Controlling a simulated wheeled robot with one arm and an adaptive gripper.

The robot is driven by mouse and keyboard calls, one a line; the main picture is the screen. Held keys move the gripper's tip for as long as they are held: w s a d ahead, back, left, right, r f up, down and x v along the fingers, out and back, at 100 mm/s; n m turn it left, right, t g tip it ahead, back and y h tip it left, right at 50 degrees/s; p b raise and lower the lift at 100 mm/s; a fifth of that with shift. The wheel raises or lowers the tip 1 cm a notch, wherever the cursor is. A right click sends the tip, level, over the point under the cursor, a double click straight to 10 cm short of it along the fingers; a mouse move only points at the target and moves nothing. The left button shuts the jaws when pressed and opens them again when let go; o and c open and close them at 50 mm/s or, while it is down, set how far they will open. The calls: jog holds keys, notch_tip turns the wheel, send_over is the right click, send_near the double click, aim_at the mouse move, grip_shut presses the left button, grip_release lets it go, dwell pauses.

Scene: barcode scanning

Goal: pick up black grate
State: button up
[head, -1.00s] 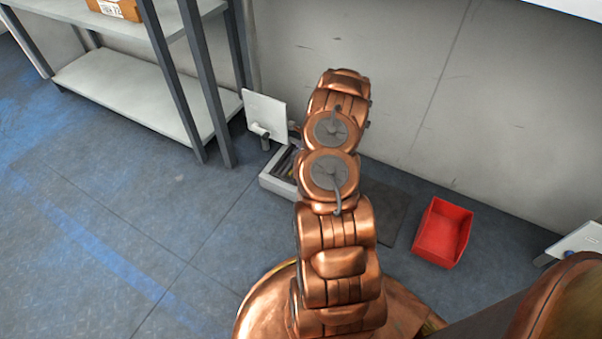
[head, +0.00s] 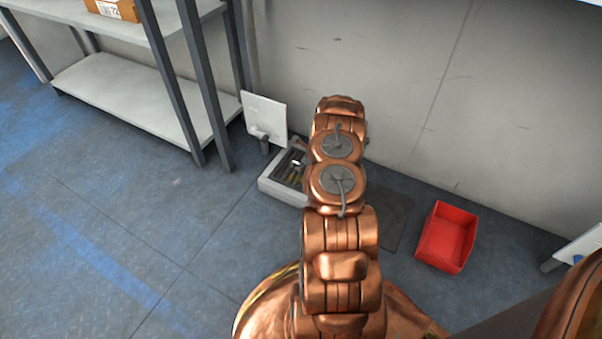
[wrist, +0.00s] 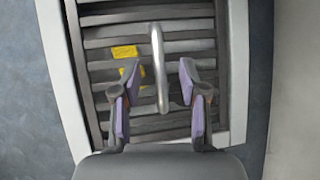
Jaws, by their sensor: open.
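The black grate (wrist: 187,46) fills most of the wrist view, a set of dark slats inside a light grey frame. A light metal handle (wrist: 159,70) stands out at its middle, with yellow patches (wrist: 125,52) to its left. My gripper (wrist: 157,72) is open over the grate, its two fingers on either side of the handle's lower end. I cannot tell whether a finger touches the handle. In the head view the grate (head: 293,166) shows partly, in a pale box on the floor. My arm hides its right part and the gripper there.
A white panel (head: 265,117) stands behind the box. A grey shelf rack (head: 130,105) is at the left. A red bin (head: 446,237) sits on the floor to the right, beside a dark mat (head: 394,222). The wall is close behind; the left floor is clear.

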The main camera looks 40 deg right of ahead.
jog(key=shift+x, duration=0.95)
jog(key=shift+c, duration=0.2)
grip_shut()
